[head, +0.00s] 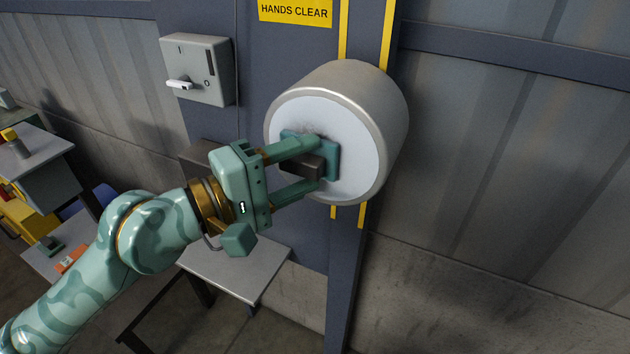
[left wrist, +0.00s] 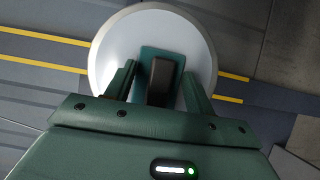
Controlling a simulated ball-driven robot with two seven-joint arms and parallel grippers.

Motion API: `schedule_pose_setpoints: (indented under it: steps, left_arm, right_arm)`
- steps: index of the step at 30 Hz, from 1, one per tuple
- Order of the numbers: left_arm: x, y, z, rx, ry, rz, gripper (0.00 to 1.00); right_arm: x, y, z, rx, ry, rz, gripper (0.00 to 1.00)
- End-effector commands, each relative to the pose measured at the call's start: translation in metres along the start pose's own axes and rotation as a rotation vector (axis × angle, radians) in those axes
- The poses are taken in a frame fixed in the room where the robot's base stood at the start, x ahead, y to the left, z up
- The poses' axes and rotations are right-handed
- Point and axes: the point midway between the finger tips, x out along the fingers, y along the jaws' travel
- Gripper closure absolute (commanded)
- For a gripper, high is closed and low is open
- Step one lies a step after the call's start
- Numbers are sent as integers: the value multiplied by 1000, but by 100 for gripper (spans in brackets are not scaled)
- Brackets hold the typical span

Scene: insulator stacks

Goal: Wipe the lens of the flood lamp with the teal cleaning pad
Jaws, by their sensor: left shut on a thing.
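The flood lamp (head: 385,110) is a large grey drum on a blue post, with a pale round lens (head: 355,165) facing me. A dark grey smudge shows on the lens above the pad. The teal cleaning pad (head: 332,160) has a dark block handle and lies against or very near the middle of the lens. My left gripper (head: 322,163) is shut on the handle, its fingers on either side. In the left wrist view the pad (left wrist: 147,62) sits in front of the lens (left wrist: 115,50), between the fingers. My right gripper is not in view.
A grey switch box (head: 205,65) with a white lever is on the wall at upper left. A small grey table (head: 240,268) stands below my left gripper. Another bench (head: 40,150) is at far left. The wall right of the lamp is clear.

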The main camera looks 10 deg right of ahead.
Motion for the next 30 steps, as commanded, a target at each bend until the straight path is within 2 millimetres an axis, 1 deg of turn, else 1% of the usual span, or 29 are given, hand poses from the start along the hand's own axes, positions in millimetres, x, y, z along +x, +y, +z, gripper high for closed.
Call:
schedule_pose_setpoints:
  steps: [1,5,7,12,16,20,27,30]
  left_arm:
    - [-1,-2,-4,2,3,0,64]
    - [-3,-1,-7,1,3,0,64]
    - [-5,-2,-11,2,3,0,64]
    - [-15,-4,-26,2,4,-1,64]
    - [-20,-3,-34,1,3,-1,64]
    - [-22,1,-36,1,2,0,64]
    - [-20,17,-36,2,1,2,64]
    - [-18,18,-33,0,0,1,64]
  right_arm:
    - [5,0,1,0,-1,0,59]
    - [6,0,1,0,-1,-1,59]
    - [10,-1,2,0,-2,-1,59]
    - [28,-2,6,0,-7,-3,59]
    - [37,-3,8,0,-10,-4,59]
    - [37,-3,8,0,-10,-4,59]
    - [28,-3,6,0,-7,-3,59]
    - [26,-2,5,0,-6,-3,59]
